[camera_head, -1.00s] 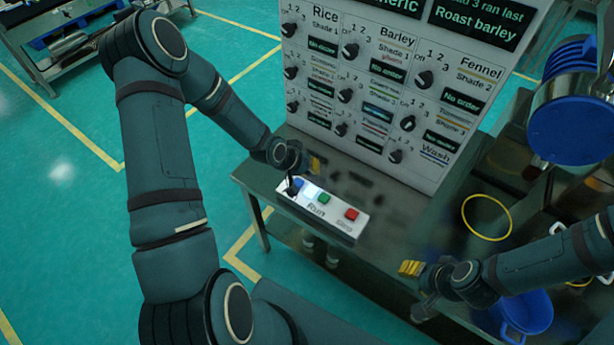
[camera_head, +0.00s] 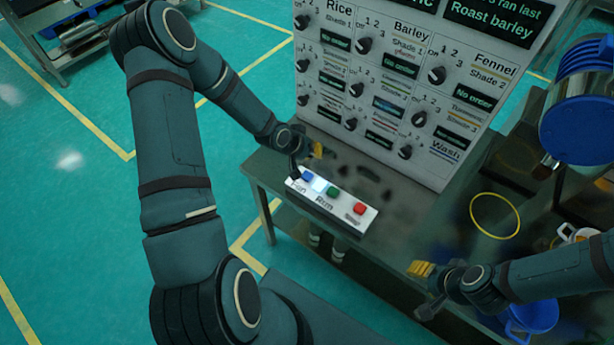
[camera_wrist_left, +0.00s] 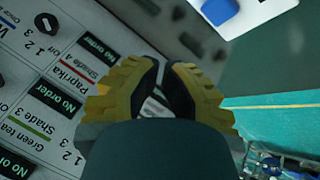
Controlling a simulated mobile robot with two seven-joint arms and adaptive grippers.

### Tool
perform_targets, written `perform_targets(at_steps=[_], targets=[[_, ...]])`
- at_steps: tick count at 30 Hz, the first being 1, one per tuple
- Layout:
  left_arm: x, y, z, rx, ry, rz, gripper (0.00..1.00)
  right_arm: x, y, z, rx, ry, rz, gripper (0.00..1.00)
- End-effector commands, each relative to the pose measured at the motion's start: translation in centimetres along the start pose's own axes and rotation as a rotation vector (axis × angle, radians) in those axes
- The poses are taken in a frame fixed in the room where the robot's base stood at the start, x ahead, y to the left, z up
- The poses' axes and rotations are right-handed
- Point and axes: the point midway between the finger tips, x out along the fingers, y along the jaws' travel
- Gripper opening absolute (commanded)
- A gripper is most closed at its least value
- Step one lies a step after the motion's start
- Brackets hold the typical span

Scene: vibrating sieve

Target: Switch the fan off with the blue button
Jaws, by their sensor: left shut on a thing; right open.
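The blue button (camera_head: 307,177) is at the left end of a white panel (camera_head: 342,207) on the metal table, above the label "Fan". Green (camera_head: 332,193) and red (camera_head: 359,209) buttons sit to its right. A pale lit patch shows between blue and green. My left gripper (camera_head: 316,150) is just behind the blue button, apart from it in the picture. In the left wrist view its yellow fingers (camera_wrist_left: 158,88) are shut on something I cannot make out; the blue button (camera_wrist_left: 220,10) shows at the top. My right gripper (camera_head: 420,269) is open and empty at the table's front right.
A tall board (camera_head: 385,100) with black knobs and order displays stands behind the panel. At the right are a blue-ended drum (camera_head: 580,130), a yellow ring (camera_head: 495,215) and a blue bucket (camera_head: 532,317).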

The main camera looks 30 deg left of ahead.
Motion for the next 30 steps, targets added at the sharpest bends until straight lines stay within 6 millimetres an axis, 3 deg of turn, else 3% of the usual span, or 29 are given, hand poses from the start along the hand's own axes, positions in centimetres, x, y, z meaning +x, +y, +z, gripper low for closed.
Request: perform_targets(at_steps=[15, 26, 27, 28, 30], targets=[[5.3, -2.8, 2.9, 0.000, -0.001, 0.000, 0.00, 5.3, 1.8, 0.7, 0.001, 0.001, 0.009, 0.47], [5.5, -3.0, 3.0, 0.000, -0.001, 0.000, 0.00, 5.5, 1.9, 0.7, 0.001, 0.001, 0.010, 0.47], [5.5, -3.0, 3.0, 0.000, -0.001, 0.000, 0.05, 5.5, 1.9, 0.7, 0.001, 0.001, 0.010, 0.47], [5.5, -3.0, 3.0, 0.000, -0.001, 0.000, 0.00, 5.5, 1.9, 0.7, 0.001, 0.001, 0.010, 0.47], [5.5, -3.0, 3.0, 0.000, -0.001, 0.000, 0.00, 5.5, 1.9, 0.7, 0.001, 0.001, 0.010, 0.47]])
